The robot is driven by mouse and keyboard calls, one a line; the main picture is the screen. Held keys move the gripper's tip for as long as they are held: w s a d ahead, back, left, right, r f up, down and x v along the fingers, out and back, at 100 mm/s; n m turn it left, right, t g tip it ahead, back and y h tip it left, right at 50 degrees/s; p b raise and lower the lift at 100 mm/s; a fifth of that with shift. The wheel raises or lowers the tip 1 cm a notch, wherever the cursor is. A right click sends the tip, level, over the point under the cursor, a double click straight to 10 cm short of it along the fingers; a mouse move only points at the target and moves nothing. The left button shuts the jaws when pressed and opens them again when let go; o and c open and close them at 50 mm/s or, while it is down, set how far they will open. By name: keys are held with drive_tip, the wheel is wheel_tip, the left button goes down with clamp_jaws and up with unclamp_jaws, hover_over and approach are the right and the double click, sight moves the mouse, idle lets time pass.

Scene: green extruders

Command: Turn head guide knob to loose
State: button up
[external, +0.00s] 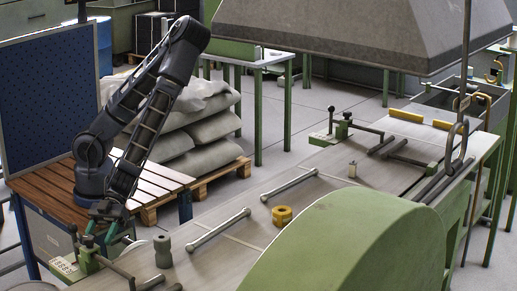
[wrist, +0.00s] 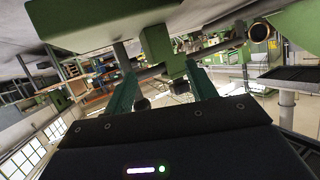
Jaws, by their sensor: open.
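The near green guide block (external: 88,262) sits at the left end of the machine table, with a dark upright lever (external: 73,232) and a dark rod beside it. My gripper (external: 100,236) is right over this block, its teal fingers pointing down and apart. In the wrist view my gripper (wrist: 163,85) is open, with a green block (wrist: 155,43) and a dark rod between or just beyond the fingers. Two small dark knob-like ends (wrist: 142,104) show there. I cannot tell which part is the head guide knob, nor whether a finger touches it.
A similar green guide (external: 341,130) stands at the far end. A large green rounded cover (external: 350,245) fills the front right.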

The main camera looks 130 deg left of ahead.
drive_tip(key=s+a+r+n+y, duration=0.1)
drive_tip(key=a+r+n+y, duration=0.4)
drive_tip(key=a, duration=0.6)
drive_tip(key=a+r+n+y, duration=0.1)
drive_tip(key=a+r+y, duration=0.2)
drive_tip(key=a+y, duration=0.6)
drive_tip(key=s+a+r+n+g+h, duration=0.1)
drive_tip(key=s+a+r+n, duration=0.4)
drive_tip(key=s+r, duration=0.4)
drive_tip(key=s+a+r+n+h, duration=0.1)
drive_tip(key=s+a+r+n, duration=0.2)
drive_tip(key=s+a+r, duration=0.6)
drive_tip(key=m+g, duration=0.5)
drive_tip(key=m, duration=0.7)
hover_over(88, 237)
wheel_tip(88, 237, down, 10)
wheel_tip(88, 237, down, 10)
drive_tip(key=shift+r, duration=0.1)
